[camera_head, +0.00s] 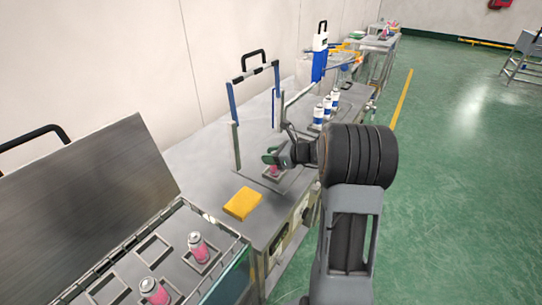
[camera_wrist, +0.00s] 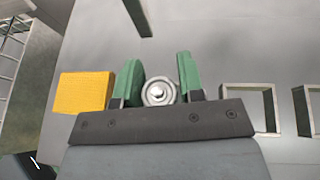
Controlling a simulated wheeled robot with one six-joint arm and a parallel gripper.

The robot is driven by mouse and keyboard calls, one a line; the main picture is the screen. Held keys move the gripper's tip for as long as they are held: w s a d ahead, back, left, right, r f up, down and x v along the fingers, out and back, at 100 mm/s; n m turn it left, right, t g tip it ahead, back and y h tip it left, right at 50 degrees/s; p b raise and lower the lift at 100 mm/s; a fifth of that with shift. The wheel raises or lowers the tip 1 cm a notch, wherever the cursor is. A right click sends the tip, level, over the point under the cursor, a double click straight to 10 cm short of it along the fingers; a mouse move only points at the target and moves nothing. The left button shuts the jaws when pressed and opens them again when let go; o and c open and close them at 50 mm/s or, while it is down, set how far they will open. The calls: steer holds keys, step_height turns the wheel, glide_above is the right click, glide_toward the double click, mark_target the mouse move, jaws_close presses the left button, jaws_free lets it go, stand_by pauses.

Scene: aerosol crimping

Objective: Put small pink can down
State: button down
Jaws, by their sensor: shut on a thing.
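The small pink can (camera_head: 274,169) is between the green fingers of my gripper (camera_head: 277,157), low over the grey metal bench, at a small square holder. The gripper blocks most of the can in the head view. In the wrist view my gripper (camera_wrist: 157,85) is shut on the can, whose round silver top (camera_wrist: 158,92) faces the camera. I cannot tell whether the can's base touches the holder. Two more pink cans, one at the back (camera_head: 198,247) and one in front (camera_head: 154,291), stand in the open case at the lower left.
A yellow block (camera_head: 242,203) lies on the bench left of my gripper. Several white and blue cans (camera_head: 327,107) stand in a row behind. A frame with blue posts (camera_head: 233,105) rises beside the gripper. In the wrist view, an empty square holder (camera_wrist: 250,106) lies to the right.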

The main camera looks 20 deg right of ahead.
steer(key=shift+f, duration=0.1)
steer(key=shift+f, duration=0.15)
steer(key=c, duration=0.7)
jaws_free()
steer(key=shift+c, duration=0.2)
